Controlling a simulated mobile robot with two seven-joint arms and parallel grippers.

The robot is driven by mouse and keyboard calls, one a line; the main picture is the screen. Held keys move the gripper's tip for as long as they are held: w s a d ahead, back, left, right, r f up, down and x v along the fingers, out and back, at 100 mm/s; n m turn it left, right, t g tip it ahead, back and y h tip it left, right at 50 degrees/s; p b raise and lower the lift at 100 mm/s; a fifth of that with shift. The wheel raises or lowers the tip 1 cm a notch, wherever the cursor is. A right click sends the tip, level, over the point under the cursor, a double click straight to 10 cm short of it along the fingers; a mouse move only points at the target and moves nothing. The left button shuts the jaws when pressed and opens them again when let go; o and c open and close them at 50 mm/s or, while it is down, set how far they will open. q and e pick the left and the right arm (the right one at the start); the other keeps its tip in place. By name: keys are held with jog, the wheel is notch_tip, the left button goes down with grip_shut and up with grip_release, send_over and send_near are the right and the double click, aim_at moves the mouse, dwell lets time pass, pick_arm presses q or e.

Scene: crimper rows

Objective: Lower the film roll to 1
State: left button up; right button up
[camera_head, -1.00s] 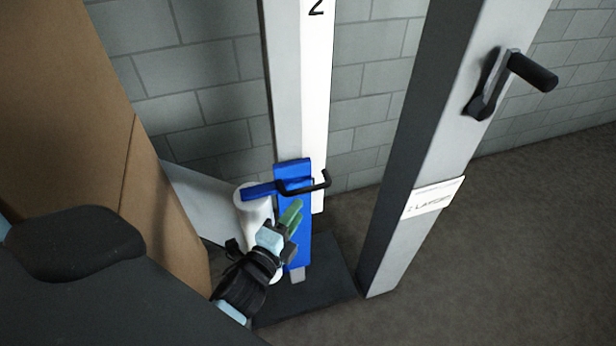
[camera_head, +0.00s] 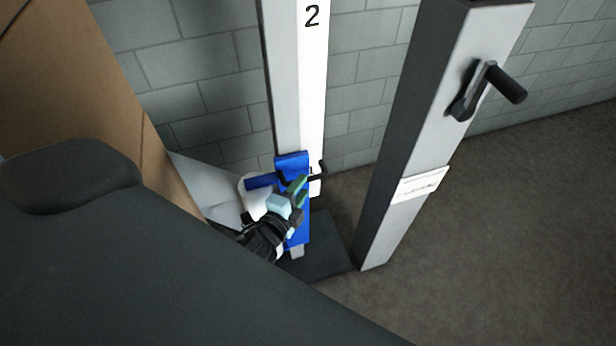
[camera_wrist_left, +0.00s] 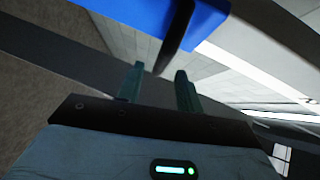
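The white film roll (camera_head: 257,207) stands upright beside the post, partly hidden by my left gripper. A blue carriage (camera_head: 292,165) sits low on the post, with a blue arm over the roll's top and a black handle (camera_head: 318,171) sticking out to the right. The white scale strip (camera_head: 312,80) shows a "2" high above the carriage; no "1" is visible. My left gripper (camera_head: 300,187) is in front of the carriage, just below the handle. In the left wrist view its green fingers (camera_wrist_left: 159,75) are apart, with the black handle's end (camera_wrist_left: 168,55) between their tips. My right gripper is not in view.
A grey column (camera_head: 410,130) with a black crank (camera_head: 485,90) and a white label (camera_head: 420,185) stands to the right. A brown cardboard box (camera_head: 80,80) is at the left. A block wall is behind. The floor at the right is clear.

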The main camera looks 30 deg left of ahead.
pick_arm(q)
jog(key=shift+w+a+f, duration=0.1)
jog(key=shift+w+f, duration=0.1)
jog(key=shift+w, duration=0.95)
jog(key=shift+w+f, duration=0.15)
jog(key=shift+w, duration=0.95)
grip_shut()
